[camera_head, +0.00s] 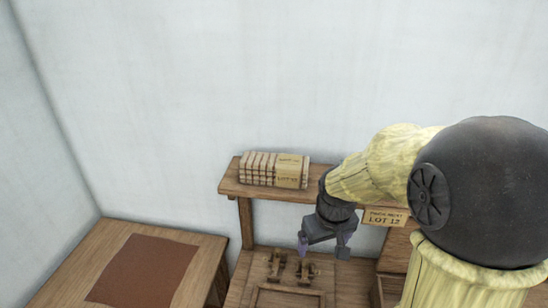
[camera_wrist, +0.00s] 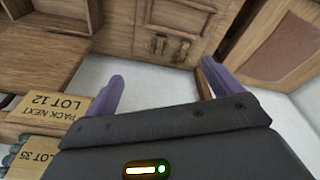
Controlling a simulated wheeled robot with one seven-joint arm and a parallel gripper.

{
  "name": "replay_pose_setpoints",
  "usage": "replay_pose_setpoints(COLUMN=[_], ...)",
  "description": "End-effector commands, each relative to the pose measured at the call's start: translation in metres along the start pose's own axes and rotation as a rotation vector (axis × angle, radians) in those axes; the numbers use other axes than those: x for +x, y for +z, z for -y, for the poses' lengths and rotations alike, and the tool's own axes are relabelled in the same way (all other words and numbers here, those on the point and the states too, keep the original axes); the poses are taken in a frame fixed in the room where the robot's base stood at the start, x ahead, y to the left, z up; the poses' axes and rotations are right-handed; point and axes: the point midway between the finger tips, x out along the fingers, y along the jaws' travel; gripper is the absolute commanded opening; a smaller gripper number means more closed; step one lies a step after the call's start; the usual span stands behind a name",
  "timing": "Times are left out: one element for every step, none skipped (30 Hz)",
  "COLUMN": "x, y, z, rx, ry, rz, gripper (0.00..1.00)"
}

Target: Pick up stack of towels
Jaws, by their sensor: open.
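A stack of folded, pale tan towels (camera_head: 258,168) with a yellow band reading LOT 12 sits on the wooden shelf (camera_head: 228,184) against the back wall. My gripper (camera_head: 322,249) is open and empty, below and to the right of the stack, in front of the shelf and apart from it. In the wrist view its two purple fingers are spread wide with nothing between them (camera_wrist: 158,85). The LOT 12 stack does not show in the wrist view.
A yellow sign (camera_head: 386,217) reading PACK NEXT LOT 12 hangs at the shelf's front; a LOT 35 label (camera_wrist: 36,156) shows at lower left in the wrist view. A wooden bench with small fittings (camera_head: 278,264) is below. A table with a brown cloth (camera_head: 145,272) stands left.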

Motion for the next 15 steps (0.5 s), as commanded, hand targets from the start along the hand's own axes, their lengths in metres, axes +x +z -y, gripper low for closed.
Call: replay_pose_setpoints(x=[-0.029, -0.038, -0.048, -0.055, -0.062, -0.071, -0.076, -0.082, -0.088, -0.092, -0.096, -0.101, -0.105, -0.109, -0.114], y=[-0.027, -0.039, -0.054, -0.066, -0.076, -0.091, -0.101, -0.111, -0.123, -0.132, -0.14, -0.15, -0.158, -0.165, -0.174], z=[-0.001, -0.001, 0.0, 0.0, 0.001, 0.002, 0.003, 0.004, 0.005, 0.006, 0.008, 0.009, 0.011, 0.013, 0.015], rx=[-0.059, -0.095, -0.141, -0.177, -0.211, -0.256, -0.29, -0.323, -0.366, -0.396, -0.426, -0.464, -0.491, -0.52, -0.558], ry=[-0.001, -0.001, -0.003, -0.003, -0.004, -0.005, -0.005, -0.006, -0.007, -0.008, -0.009, -0.01, -0.011, -0.012, -0.013], rz=[0.008, 0.015, 0.025, 0.031, 0.038, 0.048, 0.055, 0.061, 0.07, 0.075, 0.082, 0.09, 0.095, 0.101, 0.109], gripper=[0.91, 0.91, 0.91, 0.91, 0.91, 0.91, 0.91, 0.91, 0.91, 0.91, 0.91, 0.91, 0.91, 0.91, 0.91])
